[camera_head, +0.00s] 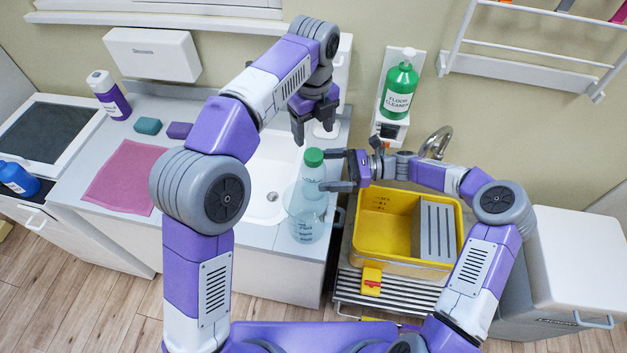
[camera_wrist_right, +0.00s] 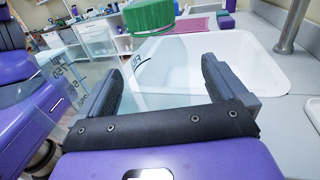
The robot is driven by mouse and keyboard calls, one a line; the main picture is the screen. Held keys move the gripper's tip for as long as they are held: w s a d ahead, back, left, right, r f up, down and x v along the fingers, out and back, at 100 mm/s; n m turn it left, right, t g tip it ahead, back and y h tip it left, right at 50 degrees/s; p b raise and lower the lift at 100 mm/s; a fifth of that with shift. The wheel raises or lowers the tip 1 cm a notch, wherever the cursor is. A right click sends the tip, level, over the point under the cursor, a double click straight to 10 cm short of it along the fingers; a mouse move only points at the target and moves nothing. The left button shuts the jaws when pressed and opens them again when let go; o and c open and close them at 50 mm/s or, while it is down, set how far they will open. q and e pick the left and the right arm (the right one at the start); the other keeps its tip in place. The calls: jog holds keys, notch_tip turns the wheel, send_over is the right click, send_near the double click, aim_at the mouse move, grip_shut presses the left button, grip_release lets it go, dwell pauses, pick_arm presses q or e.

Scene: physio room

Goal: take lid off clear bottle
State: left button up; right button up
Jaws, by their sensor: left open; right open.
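Contact cannot be made out. My left gripper (camera_head: 313,130) is open and empty, pointing down above the lid.
A yellow bucket (camera_head: 385,222) stands to the right, below a tap (camera_head: 436,143). A green floor cleaner bottle (camera_head: 399,90) is on the wall. A pink cloth (camera_head: 122,178) and sponges lie on the left counter.

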aim_at(314, 154)
jog(key=shift+s+a, duration=0.1)
jog(key=shift+a, duration=2.1)
jog(key=c, duration=1.7)
pick_arm(q)
jog(key=shift+f, duration=0.1)
pick_arm(e)
grip_shut()
pick_arm(q)
jog(key=m, duration=0.4)
jog(key=shift+d+f+m, duration=0.1)
jog(key=shift+f+m, duration=0.1)
jog(key=shift+m, duration=0.1)
jog(key=m, duration=0.4)
jog(key=shift+r, duration=0.2)
jog(key=shift+f, duration=3.95)
